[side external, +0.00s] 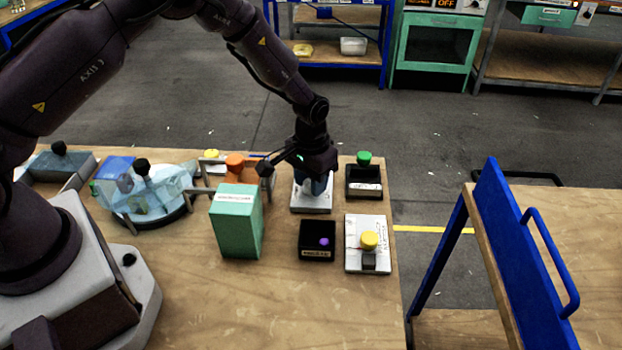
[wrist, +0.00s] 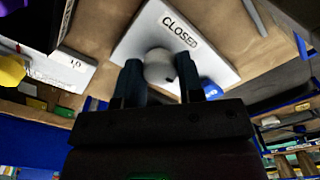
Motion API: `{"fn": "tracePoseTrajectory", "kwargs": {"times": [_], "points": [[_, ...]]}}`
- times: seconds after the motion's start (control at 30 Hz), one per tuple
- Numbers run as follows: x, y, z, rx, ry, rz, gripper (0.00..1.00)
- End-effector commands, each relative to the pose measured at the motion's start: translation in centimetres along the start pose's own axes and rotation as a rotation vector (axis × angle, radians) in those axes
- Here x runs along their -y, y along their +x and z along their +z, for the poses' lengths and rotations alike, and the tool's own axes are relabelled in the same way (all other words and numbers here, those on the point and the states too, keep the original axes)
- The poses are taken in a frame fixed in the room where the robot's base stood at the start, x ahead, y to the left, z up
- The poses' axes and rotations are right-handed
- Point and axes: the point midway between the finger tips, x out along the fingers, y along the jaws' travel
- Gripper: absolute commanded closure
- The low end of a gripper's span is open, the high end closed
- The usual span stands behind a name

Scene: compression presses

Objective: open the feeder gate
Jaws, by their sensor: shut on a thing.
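A white plate (side external: 311,208) lies on the wooden table below my gripper. In the wrist view the plate (wrist: 205,55) bears the word CLOSED, and a pale round knob (wrist: 158,60) stands on it. My gripper (side external: 313,186) points down at this knob. In the wrist view the fingers of my gripper (wrist: 160,75) sit on both sides of the knob and are shut on it. A blue piece (wrist: 211,88) with unreadable lettering shows beside the right finger. In the side external view my fingers hide most of the knob.
Close by stand a black box with a green button (side external: 364,159), a white box with a yellow button (side external: 369,240), a black box with a purple button (side external: 324,241) and a green block (side external: 237,222). An orange-knobbed device (side external: 235,162) is left of my gripper.

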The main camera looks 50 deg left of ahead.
Motion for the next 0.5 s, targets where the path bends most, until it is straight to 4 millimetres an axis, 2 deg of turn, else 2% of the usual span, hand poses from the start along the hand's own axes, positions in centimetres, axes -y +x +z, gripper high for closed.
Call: {"fn": "tracePoseTrajectory", "kwargs": {"times": [0.5], "points": [[0.04,-0.10,-0.02,0.000,0.115,-0.001,0.89]]}}
